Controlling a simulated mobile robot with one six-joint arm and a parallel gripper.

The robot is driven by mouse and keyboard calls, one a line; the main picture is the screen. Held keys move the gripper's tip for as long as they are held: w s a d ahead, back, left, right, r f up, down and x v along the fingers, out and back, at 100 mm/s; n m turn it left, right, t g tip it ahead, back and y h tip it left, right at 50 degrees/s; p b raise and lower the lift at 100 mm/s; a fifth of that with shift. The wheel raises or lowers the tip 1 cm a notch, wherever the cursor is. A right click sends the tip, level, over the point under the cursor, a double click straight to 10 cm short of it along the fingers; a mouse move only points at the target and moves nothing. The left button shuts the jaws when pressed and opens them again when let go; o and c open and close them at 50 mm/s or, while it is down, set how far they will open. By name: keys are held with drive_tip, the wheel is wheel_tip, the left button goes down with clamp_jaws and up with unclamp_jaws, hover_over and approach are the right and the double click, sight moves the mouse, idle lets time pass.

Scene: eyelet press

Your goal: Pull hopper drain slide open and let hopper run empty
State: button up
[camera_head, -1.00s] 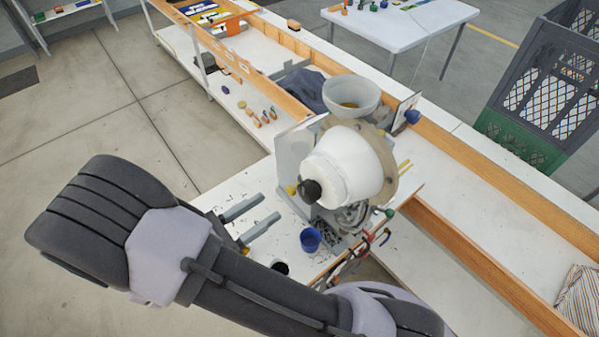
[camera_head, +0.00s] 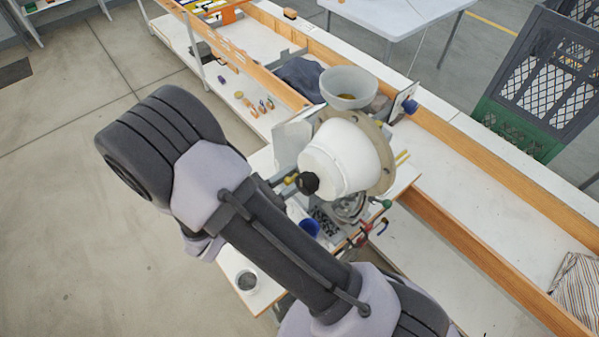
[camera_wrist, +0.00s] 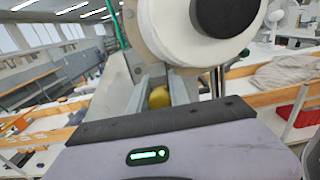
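The eyelet press has a white drum (camera_head: 335,160) with a black knob (camera_head: 308,183). A grey hopper bowl (camera_head: 347,101) with some yellowish content sits behind it. A yellow knob (camera_head: 291,179) sticks out at the press's left side; I take it for the slide's handle. In the wrist view this yellow knob (camera_wrist: 159,97) lies between the two fingers of my gripper (camera_wrist: 160,85). The fingers look open around it, and contact is not clear. A blue cup (camera_head: 310,226) stands under the press, partly hidden by my arm.
A small cup with dark content (camera_head: 246,281) stands near the bench's front left corner. Small grey bits lie by the press. Red and green handled parts (camera_head: 365,228) stick out at right. Wooden ledges border the bench; a dark crate (camera_head: 535,85) is at far right.

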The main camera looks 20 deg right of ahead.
sight(286, 184)
clamp_jaws()
idle(1.1)
drive_tip(key=shift+p+v, duration=0.45)
drive_tip(key=shift+v, duration=1.55)
drive_tip(key=o, duration=0.5)
unclamp_jaws()
drive_tip(key=shift+o, duration=0.8)
drive_tip(key=shift+a, duration=0.1)
